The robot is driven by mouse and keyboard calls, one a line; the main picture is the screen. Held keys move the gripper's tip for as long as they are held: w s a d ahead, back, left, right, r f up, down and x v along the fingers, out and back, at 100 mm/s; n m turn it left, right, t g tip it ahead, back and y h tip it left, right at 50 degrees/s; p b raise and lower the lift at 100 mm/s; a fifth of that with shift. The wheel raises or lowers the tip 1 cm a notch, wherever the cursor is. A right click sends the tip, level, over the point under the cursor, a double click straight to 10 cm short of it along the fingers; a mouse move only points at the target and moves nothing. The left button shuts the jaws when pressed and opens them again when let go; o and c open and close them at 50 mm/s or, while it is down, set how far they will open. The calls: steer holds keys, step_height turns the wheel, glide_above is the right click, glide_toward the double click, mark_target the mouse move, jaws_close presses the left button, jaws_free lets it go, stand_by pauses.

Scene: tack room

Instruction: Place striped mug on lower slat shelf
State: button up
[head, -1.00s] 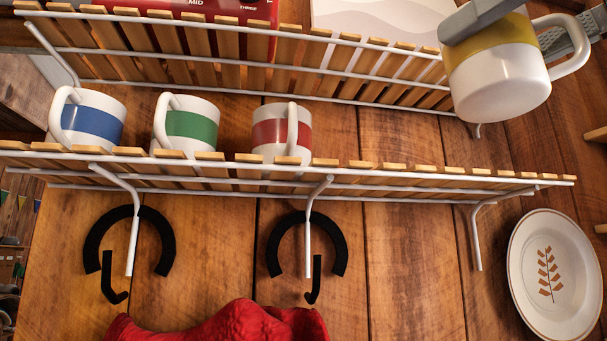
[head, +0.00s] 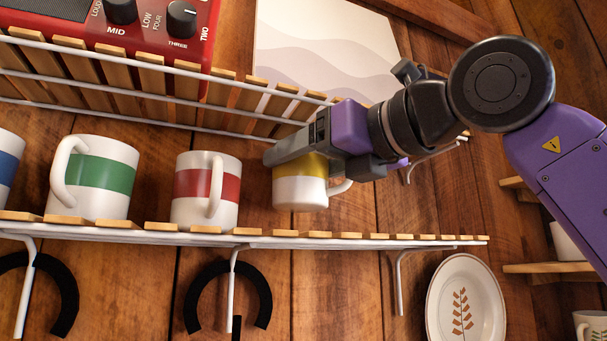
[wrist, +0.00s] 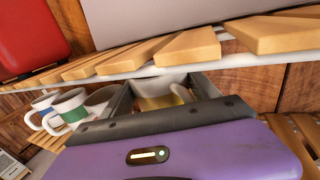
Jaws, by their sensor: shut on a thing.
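The striped mug with a yellow band (head: 300,188) is held by my gripper (head: 292,152), which grips its upper part. It also shows between the fingers in the wrist view (wrist: 160,98). The mug is upright, at the level of the lower slat shelf (head: 270,238) and right of the red-banded mug. Its base appears slightly above the shelf's front edge; I cannot tell whether it touches the slats. Its handle points right.
Red-banded (head: 206,190), green-banded (head: 95,178) and blue-banded (head: 8,170) mugs stand on the lower shelf to the left. The upper slat shelf (head: 170,90) runs close above my gripper. The lower shelf is clear to the right. A plate (head: 465,305) is below right.

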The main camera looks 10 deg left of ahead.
mark_target(318, 186)
steer(key=shift+w+a+f+p, duration=0.15)
steer(key=shift+f+p, duration=0.4)
steer(key=shift+f, duration=1.2)
steer(key=shift+f, duration=0.2)
steer(key=o, duration=1.7)
